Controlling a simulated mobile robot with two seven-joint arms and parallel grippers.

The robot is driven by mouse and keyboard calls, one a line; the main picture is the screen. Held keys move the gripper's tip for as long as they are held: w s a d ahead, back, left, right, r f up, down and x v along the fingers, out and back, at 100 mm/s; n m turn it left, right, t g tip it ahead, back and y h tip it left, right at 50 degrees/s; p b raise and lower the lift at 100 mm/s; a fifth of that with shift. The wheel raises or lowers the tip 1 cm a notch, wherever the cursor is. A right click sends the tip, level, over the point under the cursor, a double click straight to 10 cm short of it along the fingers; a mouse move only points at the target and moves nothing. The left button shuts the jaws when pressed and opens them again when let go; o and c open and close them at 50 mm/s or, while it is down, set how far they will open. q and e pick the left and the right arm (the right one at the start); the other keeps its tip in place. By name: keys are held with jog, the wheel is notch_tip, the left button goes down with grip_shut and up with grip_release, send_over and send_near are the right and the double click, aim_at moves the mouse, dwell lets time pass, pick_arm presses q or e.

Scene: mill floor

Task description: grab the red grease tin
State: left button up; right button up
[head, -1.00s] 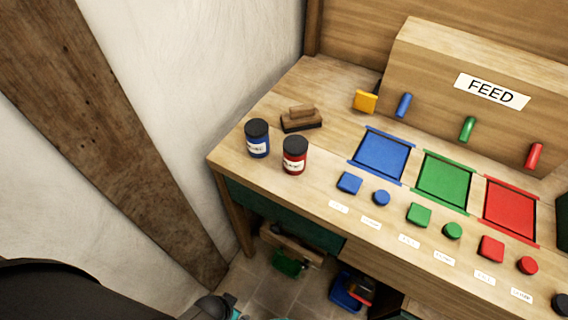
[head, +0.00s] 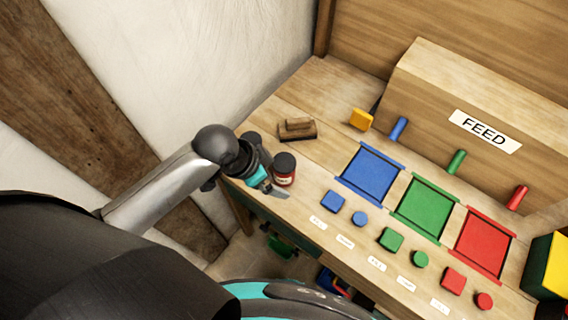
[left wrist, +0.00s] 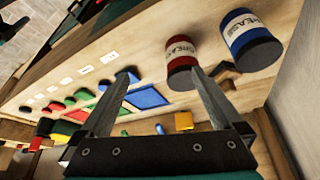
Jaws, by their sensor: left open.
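The red grease tin (head: 284,177), with a black lid and pale label, stands on the bench near its left end. In the left wrist view the red tin (left wrist: 181,50) shows by the tip of the right-hand finger. My left gripper (head: 276,189) is beside the red tin, on its near side. In the left wrist view its fingers (left wrist: 160,74) are spread, with nothing held between them. I cannot tell whether a finger touches the tin. The blue grease tin (left wrist: 250,40) stands beside the red one and is mostly hidden behind my wrist in the head view. My right gripper is not in view.
A brown wooden block (head: 297,129) lies behind the tins. Blue (head: 372,175), green (head: 424,207) and red (head: 482,244) square panels, with buttons in front, lie to the right. The FEED box (head: 450,110) stands behind them. A pale wall closes the left side.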

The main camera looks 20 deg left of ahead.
pick_arm(q)
jog(key=w+a+r+m+g, duration=0.1)
jog(key=w+a+r+m, duration=0.2)
jog(key=a+r, duration=0.15)
jog(key=x, duration=1)
jog(key=d+b+x, duration=0.1)
jog(key=x, duration=0.4)
jog(key=shift+w+r, duration=0.1)
jog(key=shift+w, duration=0.1)
jog(key=shift+h, duration=0.3)
grip_shut()
